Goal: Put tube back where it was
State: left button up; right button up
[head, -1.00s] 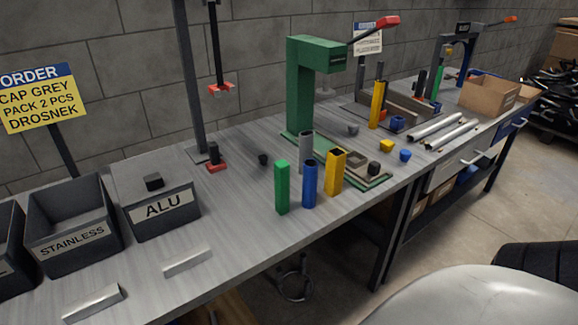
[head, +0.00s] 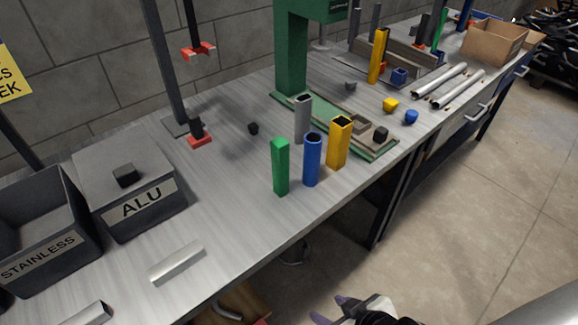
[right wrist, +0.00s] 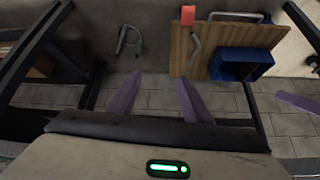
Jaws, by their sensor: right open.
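Several upright tubes stand together on the bench: a green one (head: 280,168), a blue one (head: 312,160), a yellow one (head: 339,143) and a grey one (head: 303,120). Another yellow tube (head: 377,56) stands further back. I cannot tell which one the task means. My right gripper (head: 333,309) is low in the head view, in front of the bench and away from the tubes. In the right wrist view its two purple fingers (right wrist: 160,78) are apart with nothing between them. My left gripper does not show in the head view.
The green press (head: 292,50) stands behind the tubes. The ALU bin (head: 135,205) and STAINLESS bin (head: 45,255) are at left. Two metal pipes (head: 460,90) lie at right. The right wrist view shows a blue box (right wrist: 240,65) below. A purple strip (right wrist: 298,103) there is unclear.

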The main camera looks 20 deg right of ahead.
notch_tip(320, 180, up, 7)
jog(key=d+g, duration=0.1)
jog(key=d, duration=0.1)
jog(key=w+a+r+t+y, duration=0.1)
jog(key=w+r, duration=0.1)
jog(key=w, duration=0.1)
jog(key=w+a+r+n+t+y, duration=0.1)
jog(key=w+r+t, duration=0.1)
jog(key=w+r, duration=0.1)
jog(key=w+a+r+n+t, duration=0.1)
jog(key=w+r, duration=0.1)
jog(key=w, duration=0.1)
jog(key=shift+w+a+r+t+y, duration=0.2)
jog(key=shift+a+t+y, duration=0.1)
jog(key=shift+y, duration=0.1)
jog(key=t+y, duration=0.2)
jog(key=t, duration=0.4)
send_near(285, 157)
jog(key=w+a+f, duration=0.1)
jog(key=shift+t, duration=0.3)
jog(key=x, duration=0.4)
jog(key=shift+w+r+p, duration=0.25)
jog(key=shift+w+p, duration=0.05)
jog(key=shift+p, duration=0.1)
jog(key=shift+p+x, duration=0.35)
jog(key=shift+x, duration=2.5)
jog(key=shift+d, duration=0.1)
grip_shut()
